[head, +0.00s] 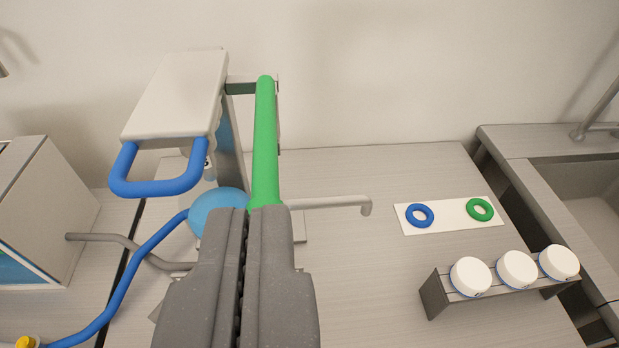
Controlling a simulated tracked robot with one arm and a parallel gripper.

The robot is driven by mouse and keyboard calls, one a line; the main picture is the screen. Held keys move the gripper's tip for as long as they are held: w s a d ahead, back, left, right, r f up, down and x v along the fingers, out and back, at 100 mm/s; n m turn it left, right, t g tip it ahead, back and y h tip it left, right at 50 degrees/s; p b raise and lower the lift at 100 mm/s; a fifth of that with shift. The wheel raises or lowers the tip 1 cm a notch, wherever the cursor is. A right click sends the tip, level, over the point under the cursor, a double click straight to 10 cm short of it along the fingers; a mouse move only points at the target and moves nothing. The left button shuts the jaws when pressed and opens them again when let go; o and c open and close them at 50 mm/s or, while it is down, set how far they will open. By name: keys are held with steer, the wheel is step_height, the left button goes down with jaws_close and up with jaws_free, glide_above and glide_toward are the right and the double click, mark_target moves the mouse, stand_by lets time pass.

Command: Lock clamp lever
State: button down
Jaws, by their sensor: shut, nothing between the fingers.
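My gripper (247,215) is in the lower middle of the view, its two grey fingers together with nothing between them. A long green bar (265,140) rises just beyond the fingertips, and its lower end is hidden behind the right finger. I cannot tell whether the finger touches it. A blue U-shaped handle (157,188) sticks out from the front of the white-topped machine (178,92), left of the green bar. Which of these is the clamp lever cannot be told for sure. A blue round part (217,207) sits left of the fingertips, partly hidden by them.
A grey spout (335,202) points right. A white plate (445,217) with a blue ring (419,216) and a green ring (480,210) lies right. A rack (437,296) holds three white-lidded jars. A blue hose (130,275) and grey pipe (130,243) run left. A sink (590,220) is far right.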

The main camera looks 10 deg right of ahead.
mark_target(265, 164)
steer(key=w+d+f+g+y+p, duration=0.4)
steer(key=w+d+g+p, duration=0.5)
steer(key=p, duration=1.4)
steer(key=s+d+r+g+y+p, duration=0.4)
steer(key=d+r+g+y+p, duration=0.1)
steer(key=p, duration=1)
steer(key=shift+d+r+g+y, duration=0.15)
steer(key=shift+d+g+y, duration=0.25)
steer(key=shift+d+y, duration=0.4)
steer(key=a+r+b+x, duration=0.1)
steer(key=b+x, duration=0.7)
steer(key=x, duration=0.5)
steer(key=shift+a, duration=0.15)
